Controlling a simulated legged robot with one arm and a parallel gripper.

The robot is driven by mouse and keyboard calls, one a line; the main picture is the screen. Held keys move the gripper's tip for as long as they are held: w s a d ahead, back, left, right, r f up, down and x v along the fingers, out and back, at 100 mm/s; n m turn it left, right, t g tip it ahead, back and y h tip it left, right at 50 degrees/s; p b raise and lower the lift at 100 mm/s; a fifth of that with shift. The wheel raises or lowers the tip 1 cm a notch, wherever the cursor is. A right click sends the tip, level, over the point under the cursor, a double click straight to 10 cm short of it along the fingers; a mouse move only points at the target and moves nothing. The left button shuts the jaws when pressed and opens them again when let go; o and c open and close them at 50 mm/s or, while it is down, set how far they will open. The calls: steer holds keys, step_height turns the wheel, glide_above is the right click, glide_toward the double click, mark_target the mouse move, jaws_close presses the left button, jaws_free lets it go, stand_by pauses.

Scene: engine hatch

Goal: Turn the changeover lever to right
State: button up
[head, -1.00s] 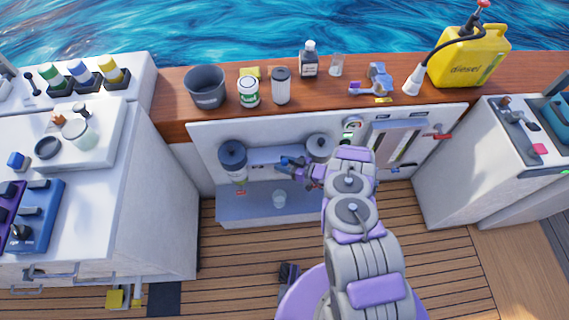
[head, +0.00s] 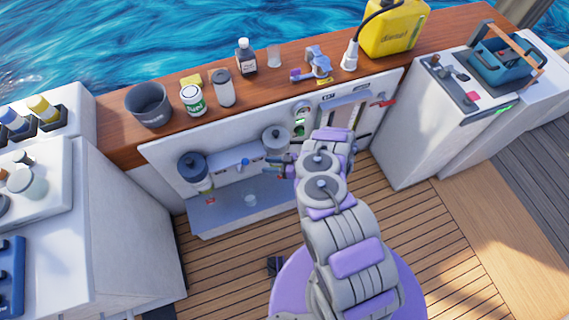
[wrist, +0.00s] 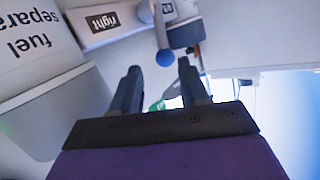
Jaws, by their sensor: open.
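The changeover lever, with a round blue knob (head: 245,161), sits on the panel between two filter housings. In the wrist view the blue knob (wrist: 165,57) hangs on a pale arm just beyond my fingertips. A label reading "right" (wrist: 103,20) is left of it there. A second label beside it is partly cut off. My gripper (head: 280,166) is right of the lever in the head view. Its two dark fingers (wrist: 160,76) are apart, with nothing seen held between them. The knob appears ahead of the fingers, and I see no contact.
The left filter (head: 194,170) and right filter (head: 276,139) flank the lever. A housing labelled "fuel separa…" (wrist: 40,55) is close on the left in the wrist view. A cup (head: 250,201) stands on the lower tray (head: 215,220). A wooden shelf (head: 120,153) holds containers above.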

steer(key=v, duration=0.6)
steer(key=shift+d, duration=0.1)
steer(key=shift+c, duration=0.2)
